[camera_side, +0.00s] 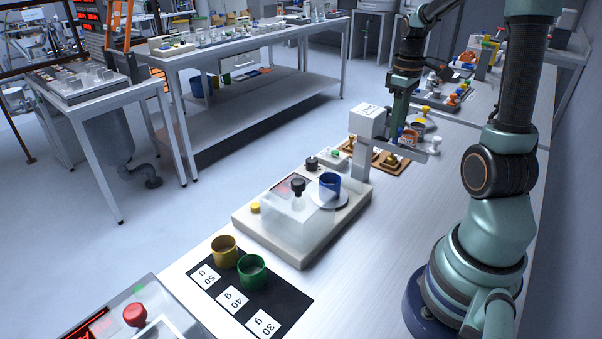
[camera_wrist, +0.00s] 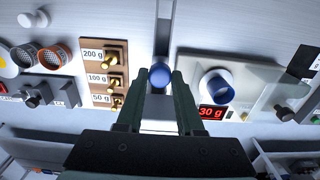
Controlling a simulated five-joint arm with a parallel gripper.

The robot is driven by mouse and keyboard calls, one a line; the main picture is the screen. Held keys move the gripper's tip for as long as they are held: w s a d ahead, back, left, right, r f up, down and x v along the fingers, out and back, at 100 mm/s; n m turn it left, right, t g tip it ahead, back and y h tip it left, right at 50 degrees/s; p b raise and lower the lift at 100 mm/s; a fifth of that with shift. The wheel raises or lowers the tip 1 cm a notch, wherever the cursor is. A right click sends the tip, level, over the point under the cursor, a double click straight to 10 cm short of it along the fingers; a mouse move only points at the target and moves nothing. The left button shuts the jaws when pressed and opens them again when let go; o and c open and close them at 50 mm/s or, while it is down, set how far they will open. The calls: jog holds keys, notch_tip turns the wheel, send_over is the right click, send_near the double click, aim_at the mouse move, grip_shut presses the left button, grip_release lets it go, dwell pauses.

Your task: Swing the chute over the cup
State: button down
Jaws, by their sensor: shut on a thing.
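My gripper (camera_wrist: 160,84) is shut on a round blue knob (camera_wrist: 160,76), which sits between its fingertips in the wrist view. In the side view my gripper (camera_side: 397,135) is beside the white hopper (camera_side: 368,120) and hides the knob. A pale narrow strip (camera_wrist: 164,25), seemingly the chute, runs from the knob to the top of the wrist view; in the side view it extends rightward. The blue cup (camera_side: 330,185) stands on the scale's round pan, nearer the side camera. The cup (camera_wrist: 217,85) lies right of my gripper in the wrist view, apart from the strip.
The scale (camera_side: 300,250) has a clear cover and a display (camera_wrist: 213,112) showing 30 g. Brass weights (camera_wrist: 115,80) on a brown board lie left of my gripper in the wrist view. A yellow cup (camera_side: 224,252) and a green cup (camera_side: 252,271) stand on a dark labelled mat.

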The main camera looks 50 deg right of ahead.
jog(key=shift+r, duration=0.1)
dwell(0.6)
jog(key=w+a+m, duration=0.1)
jog(key=a+m, duration=0.1)
jog(key=m, duration=0.2)
jog(key=w+a+m, duration=0.2)
jog(key=a+m, duration=0.1)
jog(key=m, duration=0.2)
jog(key=w+a+m, duration=0.2)
jog(key=m, duration=0.2)
jog(key=shift+w+a+m, duration=0.15)
jog(key=shift+a+m, duration=0.1)
jog(key=shift+m, duration=0.05)
jog(key=shift+w+a+m, duration=0.2)
jog(key=shift+w+m, duration=0.55)
jog(key=shift+m, duration=0.45)
jog(key=shift+w+m, duration=0.7)
jog(key=shift+m, duration=0.4)
jog(key=c, duration=0.5)
grip_release()
jog(key=shift+c, duration=0.2)
